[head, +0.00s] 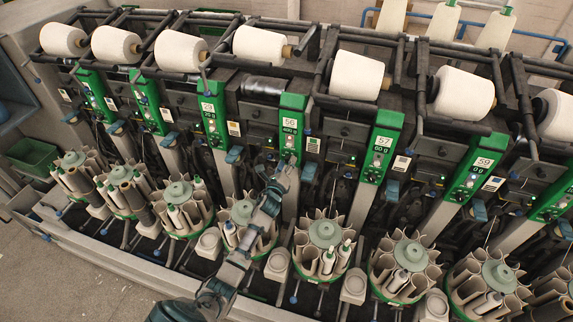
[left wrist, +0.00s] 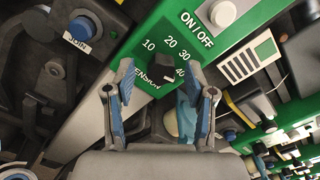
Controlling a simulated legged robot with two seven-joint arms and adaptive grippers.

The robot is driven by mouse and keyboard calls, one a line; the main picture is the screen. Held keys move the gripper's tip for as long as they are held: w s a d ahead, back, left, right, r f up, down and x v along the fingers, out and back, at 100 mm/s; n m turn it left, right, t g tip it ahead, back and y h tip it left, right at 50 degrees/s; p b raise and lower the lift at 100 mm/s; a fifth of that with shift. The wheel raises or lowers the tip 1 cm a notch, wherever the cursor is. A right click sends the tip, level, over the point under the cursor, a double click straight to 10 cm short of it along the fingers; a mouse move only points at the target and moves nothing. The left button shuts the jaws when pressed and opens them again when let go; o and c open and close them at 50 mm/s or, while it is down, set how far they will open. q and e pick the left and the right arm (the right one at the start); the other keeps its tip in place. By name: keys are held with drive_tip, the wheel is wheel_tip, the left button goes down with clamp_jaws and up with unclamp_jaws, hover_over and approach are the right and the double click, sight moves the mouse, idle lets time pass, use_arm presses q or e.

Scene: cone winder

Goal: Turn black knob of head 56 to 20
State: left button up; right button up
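The green panel of head 56 (head: 291,104), labelled "56" and "400 g", stands near the middle of the head view. My left gripper (head: 284,170) is at its lower end and hides its controls there. In the left wrist view, the black knob (left wrist: 160,68) sits on a green plate with a tension scale marked 10, 20, 30 and 40. I cannot clearly tell where its pointer stands. My left gripper (left wrist: 168,88) is open, its two blue-padded fingers apart, with the knob ahead between the fingertips. No contact is visible. My right gripper is not in view.
A white ON/OFF button (left wrist: 222,13) and a blue-capped knob (left wrist: 80,28) flank the scale. Bobbin magazines (head: 324,235) line the front below, close to my left arm. Yarn cones (head: 355,75) line the top.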

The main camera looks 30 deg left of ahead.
use_arm(q)
clamp_jaws()
